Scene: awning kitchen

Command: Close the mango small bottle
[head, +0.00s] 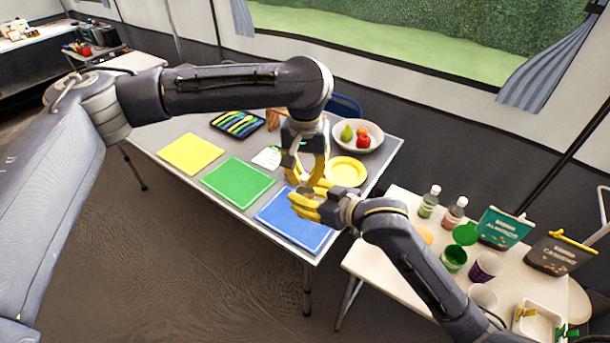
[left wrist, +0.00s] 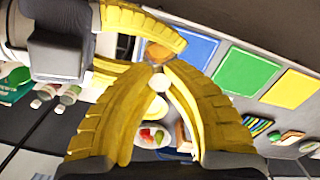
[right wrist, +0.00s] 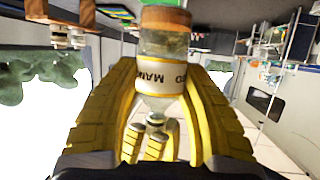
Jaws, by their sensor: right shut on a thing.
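The mango small bottle (right wrist: 162,75) is clear, with a white and yellow label and an orange-brown end. My right gripper (head: 318,203) is shut on it; the right wrist view shows its yellow fingers on both sides. That view is upside down, so the orange-brown end is the lower one. My left gripper (head: 303,165) points down just above the right one. A small white cap (left wrist: 158,82) shows between its fingertips, by the bottle's narrow end. I cannot tell whether the fingers grip the cap or whether it touches the bottle. In the head view the fingers hide the bottle.
Both grippers are over the grey table near a blue mat (head: 293,222). A green mat (head: 237,178), a yellow plate (head: 347,171) and a fruit bowl (head: 372,143) are nearby. A second table (head: 375,262) at right holds bottles (head: 430,200), cups (head: 485,266) and bags (head: 505,228).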

